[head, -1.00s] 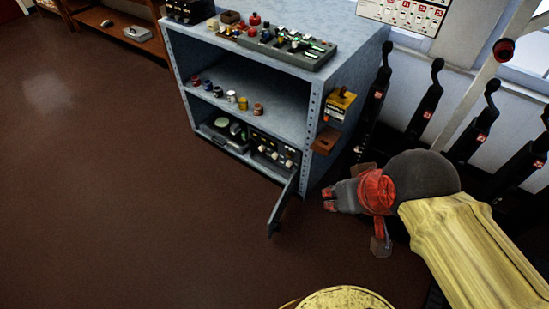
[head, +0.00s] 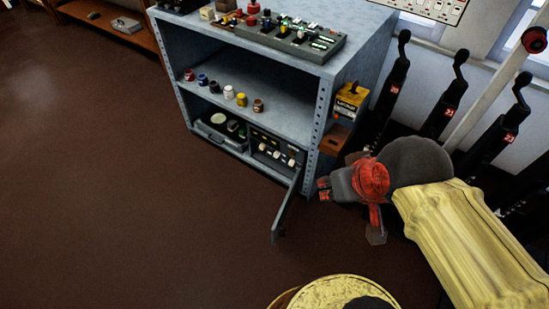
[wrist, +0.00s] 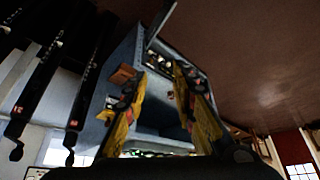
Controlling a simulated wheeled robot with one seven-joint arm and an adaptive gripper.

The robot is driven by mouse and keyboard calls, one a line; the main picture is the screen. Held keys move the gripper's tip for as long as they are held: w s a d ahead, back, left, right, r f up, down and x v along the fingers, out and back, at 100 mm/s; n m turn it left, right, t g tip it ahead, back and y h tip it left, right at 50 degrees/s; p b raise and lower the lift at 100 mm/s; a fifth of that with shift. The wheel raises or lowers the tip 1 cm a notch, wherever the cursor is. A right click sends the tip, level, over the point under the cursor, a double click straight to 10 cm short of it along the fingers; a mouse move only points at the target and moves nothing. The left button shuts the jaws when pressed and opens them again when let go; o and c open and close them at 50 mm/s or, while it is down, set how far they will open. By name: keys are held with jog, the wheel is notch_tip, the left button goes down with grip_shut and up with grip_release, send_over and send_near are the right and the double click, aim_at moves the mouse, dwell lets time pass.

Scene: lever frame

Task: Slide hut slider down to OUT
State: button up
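A panel with several pale knobs (head: 277,154) sits in the bottom compartment of the grey-blue cabinet (head: 315,115). A second panel with several small levers (head: 292,38) lies on the cabinet top. I cannot read labels on either, so I cannot tell which part is the hut slider. My gripper (head: 323,188) is just right of the cabinet's open lower door, apart from both panels. In the wrist view its two yellow-and-black fingers (wrist: 160,80) are spread with nothing between them. The cabinet and its lower compartment show beyond the fingers.
The open lower door (head: 285,213) juts out between my gripper and the bottom compartment. Small jars (head: 229,92) stand on the middle shelf. A yellow box (head: 349,101) and brown holder (head: 335,139) are on the cabinet's right side. Tall black levers (head: 445,97) stand right. Floor at left is clear.

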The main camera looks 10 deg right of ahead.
jog(key=shift+r+p, duration=0.35)
jog(key=shift+c, duration=1.3)
notch_tip(320, 180, up, 7)
jog(key=p, duration=0.7)
jog(key=shift+r, duration=0.1)
grip_shut()
jog(key=shift+f, duration=0.2)
